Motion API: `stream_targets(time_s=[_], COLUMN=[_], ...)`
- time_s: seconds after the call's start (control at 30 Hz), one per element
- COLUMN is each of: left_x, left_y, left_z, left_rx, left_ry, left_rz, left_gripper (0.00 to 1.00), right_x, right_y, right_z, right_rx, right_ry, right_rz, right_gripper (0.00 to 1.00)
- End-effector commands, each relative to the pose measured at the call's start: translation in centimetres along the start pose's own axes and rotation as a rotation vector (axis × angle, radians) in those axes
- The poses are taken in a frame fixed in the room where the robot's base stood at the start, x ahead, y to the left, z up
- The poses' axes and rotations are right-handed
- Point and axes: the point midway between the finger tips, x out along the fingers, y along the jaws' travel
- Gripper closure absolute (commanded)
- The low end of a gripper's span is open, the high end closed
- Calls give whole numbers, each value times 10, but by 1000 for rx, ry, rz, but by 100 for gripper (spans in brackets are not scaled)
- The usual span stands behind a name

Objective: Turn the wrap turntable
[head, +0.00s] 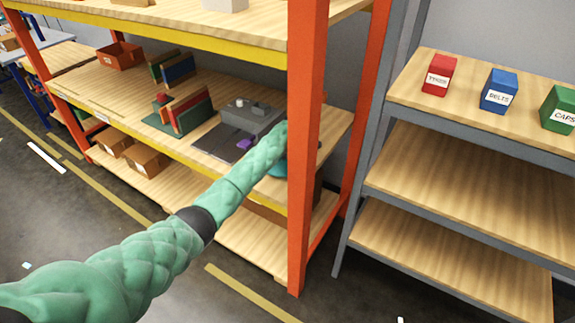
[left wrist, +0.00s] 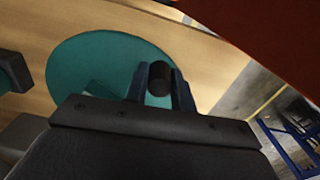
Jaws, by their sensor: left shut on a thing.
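The wrap turntable (left wrist: 85,60) is a flat teal disc lying on a wooden shelf in the left wrist view. A dark round peg (left wrist: 160,77) stands up near its edge. My left gripper (left wrist: 160,92) is shut on this peg, one finger on each side. In the head view only a sliver of the turntable (head: 277,170) shows, between my green left arm and the orange post. The gripper itself is hidden there behind the arm and the post. My right gripper is in neither view.
An orange rack post (head: 306,150) stands close beside my left arm. A grey plotter-like device (head: 248,116), a purple item (head: 245,144) and upright books (head: 190,110) share the middle shelf. A grey rack at right holds red (head: 439,75), blue (head: 499,91) and green (head: 560,108) boxes.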

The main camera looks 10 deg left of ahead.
Motion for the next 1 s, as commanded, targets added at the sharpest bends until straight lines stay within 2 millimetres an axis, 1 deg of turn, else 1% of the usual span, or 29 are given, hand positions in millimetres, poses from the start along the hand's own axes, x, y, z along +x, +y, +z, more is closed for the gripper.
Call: stream_targets(time_s=[0.03, 0.1, 0.3, 0.6, 0.77, 0.8, 0.87, 0.9, 1.0], left_x=[-3, -2, -2, -1, -1, -1, 0, 0, 0], left_y=[2, 3, 4, 5, 4, 4, 4, 4, 4], left_z=[0, 1, 2, 2, 2, 2, 2, 2, 2], left_rx=[-13, -28, -54, -61, -61, -60, -60, -60, -60], left_ry=[0, -1, 0, 1, 1, 1, 1, 1, 0], left_rz=[2, 2, 1, 0, 0, 0, -1, -1, -1], left_gripper=[100, 100, 100, 100, 100, 73, 61, 53, 53], right_x=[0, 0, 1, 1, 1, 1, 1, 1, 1], right_y=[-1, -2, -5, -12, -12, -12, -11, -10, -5], right_z=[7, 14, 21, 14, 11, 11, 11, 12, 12], right_rx=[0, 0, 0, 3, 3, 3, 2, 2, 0], right_ry=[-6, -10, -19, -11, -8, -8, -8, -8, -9], right_rz=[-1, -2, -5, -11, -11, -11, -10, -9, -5], right_gripper=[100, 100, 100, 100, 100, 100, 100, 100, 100])
